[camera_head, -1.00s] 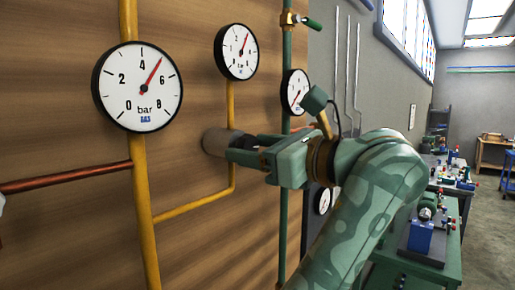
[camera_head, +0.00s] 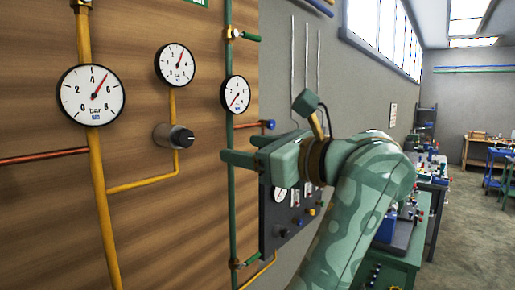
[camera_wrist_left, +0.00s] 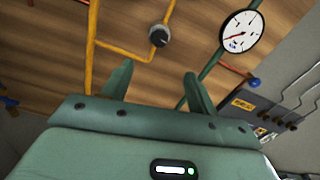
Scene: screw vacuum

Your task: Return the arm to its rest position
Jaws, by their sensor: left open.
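My left gripper (camera_head: 240,150) is open and empty. Its green fingers point at the wooden panel and lie to the right of the dark round knob (camera_head: 174,136), clear of it. In the left wrist view the two fingers (camera_wrist_left: 158,72) stand apart, with the knob (camera_wrist_left: 159,36) beyond them and nothing between them. My green arm reaches up from the bottom of the head view. My right gripper is not in view.
The panel carries yellow pipes (camera_head: 95,180), a green pipe (camera_head: 231,200) and dial gauges (camera_head: 91,95). A grey control box (camera_head: 277,222) hangs partly behind my arm. Workbenches stand at the right, with open floor (camera_head: 470,230) beside them.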

